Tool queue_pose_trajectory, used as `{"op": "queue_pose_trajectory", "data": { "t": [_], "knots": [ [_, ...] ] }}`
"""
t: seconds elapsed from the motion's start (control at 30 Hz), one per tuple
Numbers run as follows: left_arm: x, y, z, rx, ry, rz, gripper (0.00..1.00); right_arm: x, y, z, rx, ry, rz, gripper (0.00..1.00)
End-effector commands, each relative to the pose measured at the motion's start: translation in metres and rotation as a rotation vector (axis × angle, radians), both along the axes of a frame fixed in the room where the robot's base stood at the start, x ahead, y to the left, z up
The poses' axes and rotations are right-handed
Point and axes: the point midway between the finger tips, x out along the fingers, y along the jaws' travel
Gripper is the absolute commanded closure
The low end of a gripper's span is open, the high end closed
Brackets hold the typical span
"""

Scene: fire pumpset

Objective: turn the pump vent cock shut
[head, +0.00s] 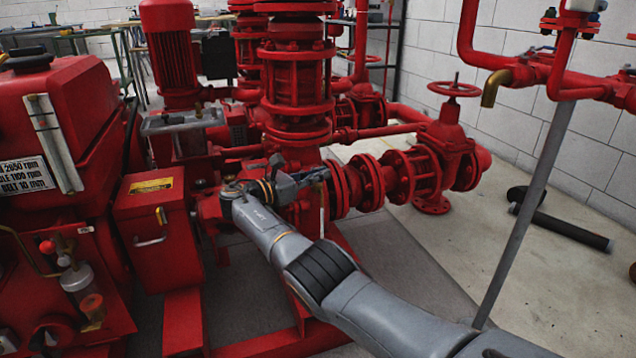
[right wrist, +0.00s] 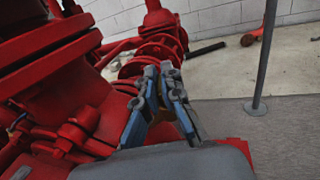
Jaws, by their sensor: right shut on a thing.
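My right gripper (head: 318,176) reaches in from the lower right to the red pump, just left of the flanged pipe (head: 345,190). In the right wrist view its blue-grey fingers (right wrist: 168,78) come close together at the tips, in front of the red pump body (right wrist: 60,90). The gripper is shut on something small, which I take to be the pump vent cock. The fingers cover it, so its handle angle cannot be made out. My left gripper is not in view.
A red valve with a handwheel (head: 453,90) stands right of the pump. A red engine (head: 60,120) and a box with a yellow label (head: 150,215) stand at left. A grey post (head: 530,180) rises at right. Black pipe pieces (head: 565,228) lie on the open floor.

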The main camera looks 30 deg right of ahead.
Motion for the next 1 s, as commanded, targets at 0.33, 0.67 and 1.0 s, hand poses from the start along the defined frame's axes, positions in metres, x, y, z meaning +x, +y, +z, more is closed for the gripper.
{"op": "queue_pose_trajectory", "data": {
  "t": [0.33, 0.67, 1.0],
  "knots": [
    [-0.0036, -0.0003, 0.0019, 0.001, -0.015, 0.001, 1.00, -0.0005, -0.0005, -0.0008, 0.001, 0.001, -0.012, 1.00],
    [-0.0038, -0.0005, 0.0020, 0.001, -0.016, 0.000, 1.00, -0.0004, -0.0006, -0.0007, 0.001, 0.001, -0.011, 0.71],
    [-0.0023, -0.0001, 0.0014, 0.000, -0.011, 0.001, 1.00, 0.0000, -0.0004, 0.0020, 0.000, 0.000, -0.010, 0.71]
  ]
}}
